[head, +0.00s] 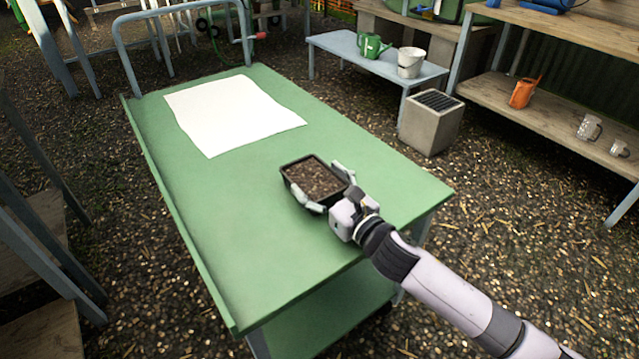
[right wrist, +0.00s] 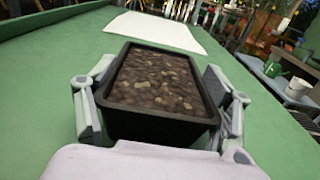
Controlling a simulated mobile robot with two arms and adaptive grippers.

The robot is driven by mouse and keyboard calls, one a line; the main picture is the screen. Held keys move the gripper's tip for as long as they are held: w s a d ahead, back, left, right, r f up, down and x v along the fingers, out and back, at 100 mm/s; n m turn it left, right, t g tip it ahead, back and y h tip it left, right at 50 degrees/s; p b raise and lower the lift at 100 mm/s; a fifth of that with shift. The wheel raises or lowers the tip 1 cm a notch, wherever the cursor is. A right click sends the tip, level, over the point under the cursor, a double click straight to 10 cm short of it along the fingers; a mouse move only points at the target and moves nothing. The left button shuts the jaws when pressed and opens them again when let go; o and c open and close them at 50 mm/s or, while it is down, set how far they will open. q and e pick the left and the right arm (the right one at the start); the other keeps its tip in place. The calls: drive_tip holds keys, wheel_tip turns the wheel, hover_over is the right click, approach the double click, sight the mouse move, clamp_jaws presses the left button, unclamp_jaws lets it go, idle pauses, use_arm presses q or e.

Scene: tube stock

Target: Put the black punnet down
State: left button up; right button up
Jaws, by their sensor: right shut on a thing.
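The black punnet (head: 314,180) is a small rectangular tub filled with brown soil or pebbles. It is at the right-hand middle of the green cart top (head: 210,215). My right gripper (head: 328,190) is shut on the punnet, with one finger on each side. In the right wrist view the punnet (right wrist: 158,95) sits level and upright between the fingers. It is on or very close to the green surface; I cannot tell whether its base touches. My left gripper is not in view.
A white sheet (head: 232,113) lies on the far part of the cart top. The green surface around the punnet is clear. A bench with a green watering can (head: 372,46) and a white bucket (head: 410,62) stands beyond, beside a grey planter box (head: 432,122).

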drive_tip(key=shift+f, duration=0.15)
drive_tip(key=o, duration=1.4)
drive_tip(key=shift+c, duration=0.2)
drive_tip(key=p+v, duration=0.1)
drive_tip(key=v, duration=1.1)
